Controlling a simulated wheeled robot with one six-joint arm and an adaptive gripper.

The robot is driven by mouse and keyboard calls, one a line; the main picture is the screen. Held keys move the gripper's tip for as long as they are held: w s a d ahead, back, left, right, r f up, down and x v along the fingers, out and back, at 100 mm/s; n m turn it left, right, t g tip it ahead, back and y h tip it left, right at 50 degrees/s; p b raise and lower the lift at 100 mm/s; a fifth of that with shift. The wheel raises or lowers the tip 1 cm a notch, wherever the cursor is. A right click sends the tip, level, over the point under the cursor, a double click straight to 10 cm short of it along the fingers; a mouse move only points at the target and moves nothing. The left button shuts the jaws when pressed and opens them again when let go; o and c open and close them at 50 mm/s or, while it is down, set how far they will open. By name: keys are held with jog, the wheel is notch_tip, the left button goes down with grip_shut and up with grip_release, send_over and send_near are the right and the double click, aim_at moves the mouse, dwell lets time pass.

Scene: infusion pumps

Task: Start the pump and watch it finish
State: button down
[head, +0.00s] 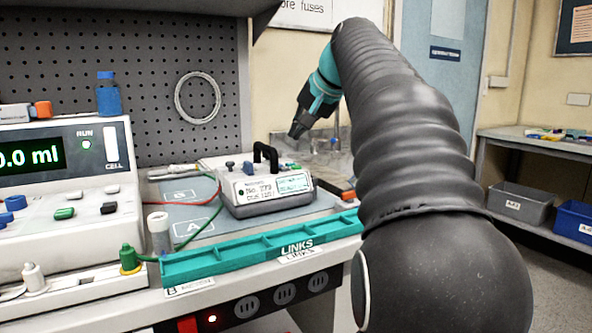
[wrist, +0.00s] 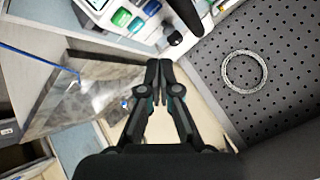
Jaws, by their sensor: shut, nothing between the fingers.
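A white pump unit (head: 66,190) stands at the left of the head view, cut off by the frame edge. A smaller pale device (head: 262,193) with a black handle and small screen stands on the bench; which one is the task's pump I cannot tell. My gripper (head: 296,133) is shut and empty, above and right of the smaller device. The wrist view shows my shut gripper (wrist: 157,66) below a device's coloured keys (wrist: 122,18), apart from it.
A teal LINKS tray (head: 230,258) runs along the bench front. Red and green leads cross the blue mat (head: 190,222). A blue bottle (head: 109,97) stands on the large unit. A pegboard (head: 150,60) with a coiled ring backs the bench. Bins sit on shelving at right.

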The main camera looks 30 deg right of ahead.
aim_at(299, 166)
jog(key=shift+f+b, duration=1.55)
jog(key=shift+f, duration=0.7)
jog(key=shift+f, duration=0.1)
jog(key=shift+f, duration=0.35)
jog(key=shift+f+b, duration=0.45)
jog(key=shift+b, duration=0.05)
jog(key=shift+r, duration=0.15)
dwell(0.6)
jog(key=shift+r+p, duration=0.75)
jog(key=shift+p, duration=0.2)
jog(key=shift+r, duration=0.1)
notch_tip(299, 166, up, 5)
jog(key=p, duration=0.4)
